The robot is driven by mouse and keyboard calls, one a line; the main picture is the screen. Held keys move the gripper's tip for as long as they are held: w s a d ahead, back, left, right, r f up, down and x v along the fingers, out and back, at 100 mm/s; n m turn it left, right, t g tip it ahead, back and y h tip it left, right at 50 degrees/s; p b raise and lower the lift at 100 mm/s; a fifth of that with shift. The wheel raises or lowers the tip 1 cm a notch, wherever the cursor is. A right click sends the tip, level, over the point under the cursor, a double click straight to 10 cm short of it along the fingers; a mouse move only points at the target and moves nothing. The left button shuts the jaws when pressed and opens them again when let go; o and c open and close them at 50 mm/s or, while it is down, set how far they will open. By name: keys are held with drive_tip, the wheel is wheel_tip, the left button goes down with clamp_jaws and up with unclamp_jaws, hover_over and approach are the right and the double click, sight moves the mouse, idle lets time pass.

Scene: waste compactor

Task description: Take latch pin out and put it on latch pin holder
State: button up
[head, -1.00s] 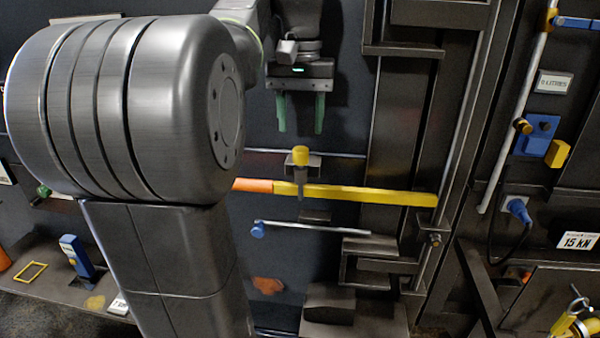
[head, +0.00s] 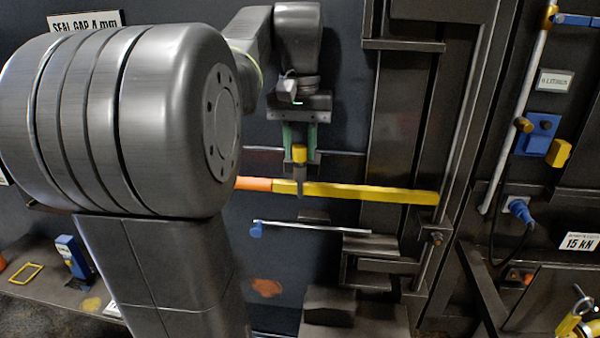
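The latch pin (head: 299,154) has a yellow head and a grey shaft. It stands upright at a small bracket, and its lower end shows in front of a yellow bar (head: 370,193) with an orange end. My gripper (head: 299,140) points down, with its two green fingers at the pin's head, one on each side in the picture. The gap between the fingers looks about as wide as the head. I cannot tell whether they touch it. The bracket is partly hidden by the fingers and pin. I cannot make out which thing is the latch pin holder.
Below the bar are a thin rod with a blue end (head: 312,227) and a dark block (head: 329,305). A dark column and pale pipe (head: 463,115) stand to the right. A ledge at lower left holds a blue item (head: 73,257) and a yellow frame (head: 25,273).

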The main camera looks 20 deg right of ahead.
drive_tip(key=c, duration=0.4)
drive_tip(key=shift+r+p, duration=0.4)
drive_tip(key=shift+p, duration=0.25)
drive_tip(key=o, duration=1.1)
drive_tip(key=shift+c, duration=0.4)
drive_tip(key=shift+r, duration=0.1)
drive_tip(key=shift+c, duration=0.2)
drive_tip(key=shift+r+p, duration=0.3)
drive_tip(key=shift+r, duration=3.1)
